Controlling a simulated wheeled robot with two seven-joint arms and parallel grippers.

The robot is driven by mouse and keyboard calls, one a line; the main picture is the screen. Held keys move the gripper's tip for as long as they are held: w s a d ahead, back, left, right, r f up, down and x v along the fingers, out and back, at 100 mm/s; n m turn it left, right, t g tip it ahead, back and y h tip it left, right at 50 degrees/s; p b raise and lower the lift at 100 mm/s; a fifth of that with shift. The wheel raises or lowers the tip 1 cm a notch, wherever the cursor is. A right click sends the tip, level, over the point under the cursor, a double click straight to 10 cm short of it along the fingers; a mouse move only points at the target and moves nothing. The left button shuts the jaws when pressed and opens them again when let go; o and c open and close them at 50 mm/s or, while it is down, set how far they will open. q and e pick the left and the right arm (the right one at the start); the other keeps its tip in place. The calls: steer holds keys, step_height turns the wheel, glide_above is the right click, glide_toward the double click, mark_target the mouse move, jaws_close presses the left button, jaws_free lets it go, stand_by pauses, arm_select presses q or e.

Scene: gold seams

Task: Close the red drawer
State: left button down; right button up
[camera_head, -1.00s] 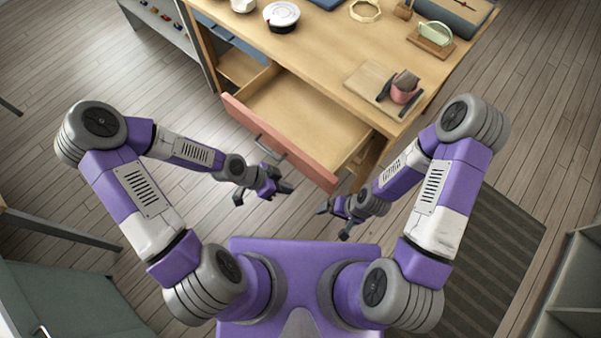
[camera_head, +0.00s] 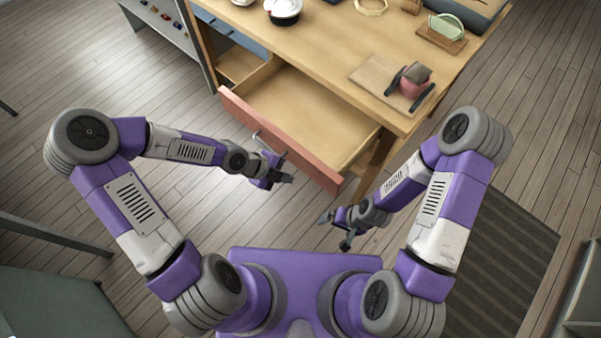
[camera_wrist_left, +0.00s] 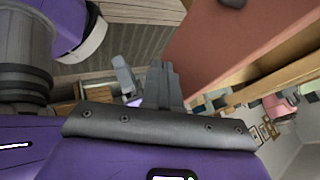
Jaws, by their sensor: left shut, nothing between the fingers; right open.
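The red drawer (camera_head: 312,163) stands pulled out from the wooden desk, its inside bare. Its dark handle (camera_head: 262,140) is on the red front, partly hidden by my left gripper. My left gripper (camera_head: 284,178) is shut and empty, just in front of the red front near the handle; I cannot tell whether it touches. In the left wrist view the red front (camera_wrist_left: 225,45) is at the upper right, beside the fingers (camera_wrist_left: 147,85). My right gripper (camera_head: 335,232) is open and empty, in front of the drawer's right end, apart from it.
The desk top (camera_head: 330,50) holds a board (camera_head: 370,75) with a pink pot (camera_head: 414,88), a green round item on a stand (camera_head: 446,28) and a white round item (camera_head: 284,8). Blue drawers (camera_head: 230,32) are at the left. A striped mat (camera_head: 505,265) lies at the right.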

mark_target(311, 175)
arm_select(q)
steer(key=shift+w+d+f+b, duration=0.35)
steer(key=shift+w+d, duration=0.25)
steer(key=shift+d, duration=0.1)
steer(key=shift+w+d+f+b, duration=0.4)
steer(key=shift+w+d, duration=0.15)
steer(key=shift+d, duration=0.15)
steer(key=shift+w+d+f+b, duration=0.35)
steer(key=shift+w+d, duration=0.25)
steer(key=shift+d, duration=0.1)
arm_select(e)
steer(key=shift+f, duration=1.5)
